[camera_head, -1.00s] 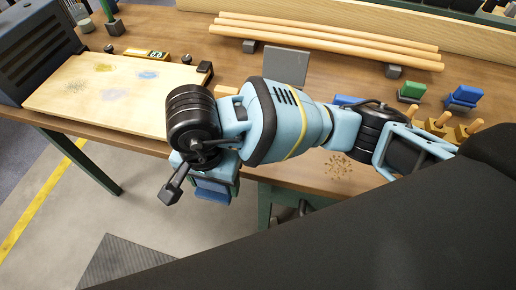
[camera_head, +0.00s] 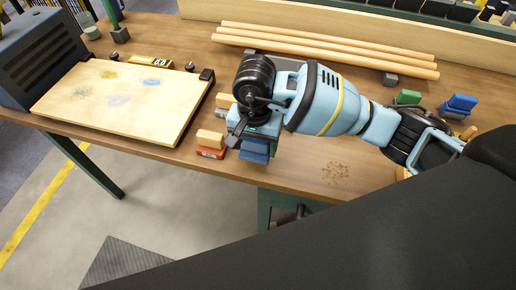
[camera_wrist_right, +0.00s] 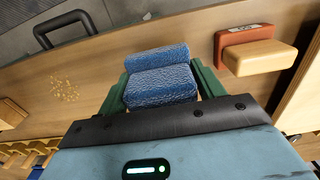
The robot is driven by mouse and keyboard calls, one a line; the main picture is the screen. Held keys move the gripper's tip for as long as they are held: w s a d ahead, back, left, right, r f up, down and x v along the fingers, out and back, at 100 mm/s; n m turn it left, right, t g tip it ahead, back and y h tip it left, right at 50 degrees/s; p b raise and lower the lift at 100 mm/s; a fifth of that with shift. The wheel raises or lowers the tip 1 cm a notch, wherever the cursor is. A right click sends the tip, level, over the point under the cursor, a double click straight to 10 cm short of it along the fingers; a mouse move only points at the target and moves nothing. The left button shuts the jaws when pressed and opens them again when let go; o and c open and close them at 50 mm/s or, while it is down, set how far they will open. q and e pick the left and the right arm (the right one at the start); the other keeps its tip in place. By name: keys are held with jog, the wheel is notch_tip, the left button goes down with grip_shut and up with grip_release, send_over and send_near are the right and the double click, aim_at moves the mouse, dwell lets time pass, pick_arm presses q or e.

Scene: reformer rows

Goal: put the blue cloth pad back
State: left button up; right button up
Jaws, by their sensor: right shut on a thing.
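My right gripper (camera_head: 257,142) is shut on the blue cloth pad (camera_head: 254,154) and holds it over the front part of the workbench. In the right wrist view the blue woven pad (camera_wrist_right: 160,84) sits between the green fingers of the gripper (camera_wrist_right: 158,75), with bench wood beyond it. Whether the pad touches the bench top is unclear. My left gripper is not in view.
A red-and-tan block (camera_head: 211,144) stands just left of the pad. A pale board (camera_head: 115,100) with coloured smudges lies further left. Wooden rods (camera_head: 330,52) lie at the back. Blue (camera_head: 460,103) and green (camera_head: 408,97) blocks stand right. Sawdust (camera_head: 335,172) lies near the front.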

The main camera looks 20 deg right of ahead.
aim_at(258, 151)
jog(key=shift+w+d+f, duration=0.15)
jog(key=shift+d+f, duration=0.05)
jog(key=shift+f, duration=0.7)
jog(key=shift+w+d+f, duration=0.15)
jog(key=shift+d+f, duration=0.05)
jog(key=shift+f, duration=0.7)
jog(key=shift+f, duration=0.1)
jog(key=o, duration=0.9)
jog(key=shift+o, duration=0.2)
notch_tip(258, 151, up, 12)
jog(key=shift+r, duration=0.15)
